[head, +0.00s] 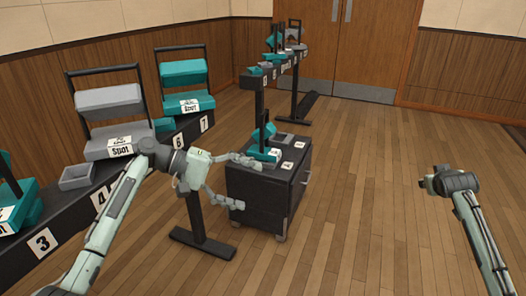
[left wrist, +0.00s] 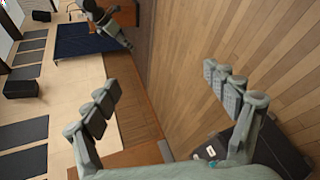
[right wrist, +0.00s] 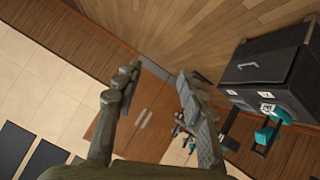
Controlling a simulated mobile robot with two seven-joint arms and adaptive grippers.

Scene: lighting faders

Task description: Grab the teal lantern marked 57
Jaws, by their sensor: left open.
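A small teal lantern (head: 264,143) with a pale label stands on top of a black wheeled cabinet (head: 264,191). Its number is too small to read. My left gripper (head: 239,182) is open and empty. In the head view its fingers overlap the cabinet's left side, one near the lantern's base. The left wrist view shows the fingers (left wrist: 165,88) wide apart with nothing between them. My right gripper (right wrist: 160,85) is open and empty, far to the right of the cabinet; in the head view mostly its wrist shows. The right wrist view also shows a teal object (right wrist: 264,134) by the cabinet.
Number cards and a grey piece lie on the cabinet top. A long black rack (head: 42,260) at left holds teal and grey lights above number cards. A raised black bar (head: 272,71) with teal pieces stands behind the cabinet. The wooden floor (head: 370,200) at right is clear.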

